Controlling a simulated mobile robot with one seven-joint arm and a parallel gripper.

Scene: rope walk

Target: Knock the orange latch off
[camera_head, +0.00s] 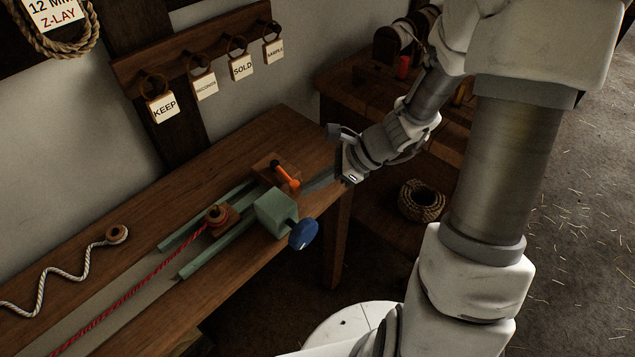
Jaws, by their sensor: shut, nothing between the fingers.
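The orange latch (286,176) is a short bar on a wooden block (267,165) at the right end of the bench. It lies slanted, its lower right end standing out past the block. My gripper (309,188) is shut and empty, just right of the latch. Its fingertips come close to the latch's lower end; I cannot tell whether they touch it. A green box (276,211) with a blue knob (303,234) sits just in front of the latch.
Green rails (207,257) hold a wooden slider with a peg (217,214), tied to a red rope (140,288). A white rope (68,262) lies on the bench (128,210) at left. Tags hang on the wall rack (190,48). A rope coil (421,200) lies lower right.

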